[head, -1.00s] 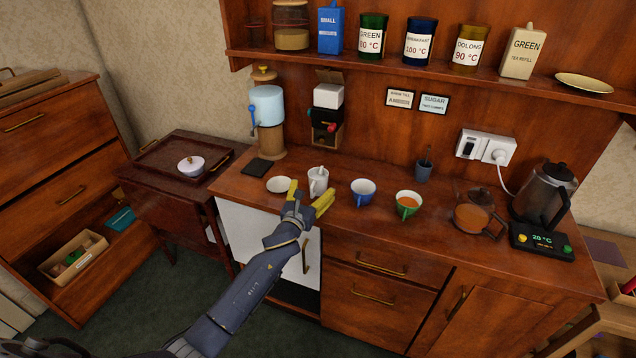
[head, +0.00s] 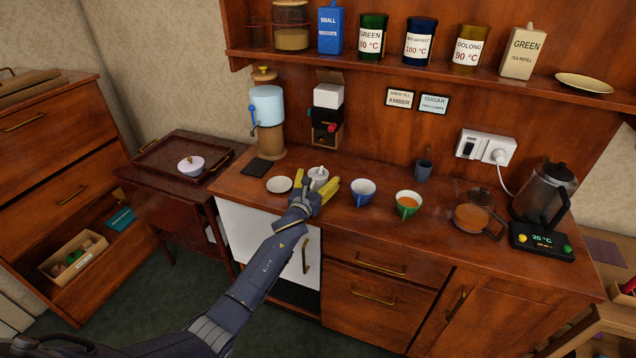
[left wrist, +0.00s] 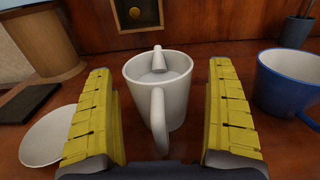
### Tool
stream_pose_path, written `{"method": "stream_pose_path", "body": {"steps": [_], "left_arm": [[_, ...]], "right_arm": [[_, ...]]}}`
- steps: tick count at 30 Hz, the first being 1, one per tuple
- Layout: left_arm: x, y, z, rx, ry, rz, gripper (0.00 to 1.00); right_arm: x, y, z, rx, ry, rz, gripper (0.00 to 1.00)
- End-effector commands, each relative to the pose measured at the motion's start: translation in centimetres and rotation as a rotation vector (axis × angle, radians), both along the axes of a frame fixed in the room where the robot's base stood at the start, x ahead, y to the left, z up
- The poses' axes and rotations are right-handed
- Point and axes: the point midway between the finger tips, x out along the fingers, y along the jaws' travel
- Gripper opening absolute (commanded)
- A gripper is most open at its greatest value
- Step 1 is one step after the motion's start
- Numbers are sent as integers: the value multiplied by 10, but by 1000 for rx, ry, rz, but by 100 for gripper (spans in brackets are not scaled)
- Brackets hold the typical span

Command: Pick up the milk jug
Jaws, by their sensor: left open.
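The milk jug (head: 318,173) is a small white jug with a handle, standing upright on the wooden counter. In the left wrist view the jug (left wrist: 157,88) shows its handle toward me, a small spout-like piece at its far rim and pale contents inside. My left gripper (head: 316,188) is open, its yellow fingers on either side of the jug. In the left wrist view the left gripper (left wrist: 163,115) has a clear gap between each finger and the jug, and neither finger touches it. The right gripper is not in view.
A white saucer (head: 279,185) lies just left of the gripper. A blue cup (head: 362,192) stands close on its right, then a green cup (head: 408,204) with orange-brown tea. A glass teapot (head: 474,216) and a kettle (head: 545,196) are further right. A water dispenser (head: 267,106) stands behind left.

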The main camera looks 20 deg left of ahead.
Motion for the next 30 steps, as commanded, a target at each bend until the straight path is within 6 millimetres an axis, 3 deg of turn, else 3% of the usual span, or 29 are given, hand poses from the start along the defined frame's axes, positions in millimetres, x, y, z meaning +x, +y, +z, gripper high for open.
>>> {"method": "stream_pose_path", "body": {"steps": [2, 20, 30], "left_arm": [[0, 0, 0, 0, 0, 0, 88], [0, 0, 0, 1, 0, 0, 20], [0, 1, 4, 2, -2, 0, 18]], "right_arm": [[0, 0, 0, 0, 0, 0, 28], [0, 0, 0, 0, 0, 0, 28], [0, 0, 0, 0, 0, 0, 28]]}}
